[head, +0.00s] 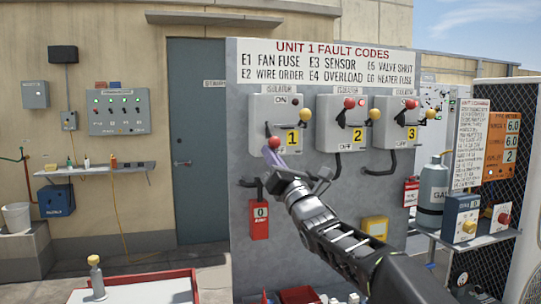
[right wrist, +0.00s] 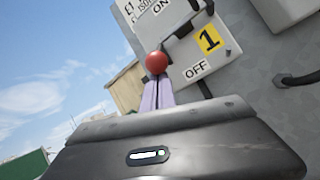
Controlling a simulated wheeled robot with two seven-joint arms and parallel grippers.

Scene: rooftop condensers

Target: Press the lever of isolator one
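Isolator one (head: 295,110) is a light grey box with a yellow "1" label on the grey panel. Its lever's red ball (head: 273,142) sits low on the left, near the OFF end; the other isolators' red balls are at the top. In the right wrist view the red ball (right wrist: 156,62) is beside the OFF lettering. My right gripper (head: 277,154) has its pale purple fingers together, tips just below the ball. The fingers (right wrist: 157,92) show only a thin line between them; the tips look at or very near the ball, contact unclear. My left gripper is out of view.
Isolator two (head: 341,137) and isolator three (head: 397,133) are to the right, each with a red ball up. Each isolator has a yellow ball at its right side. A gas cylinder (head: 432,185) stands further right.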

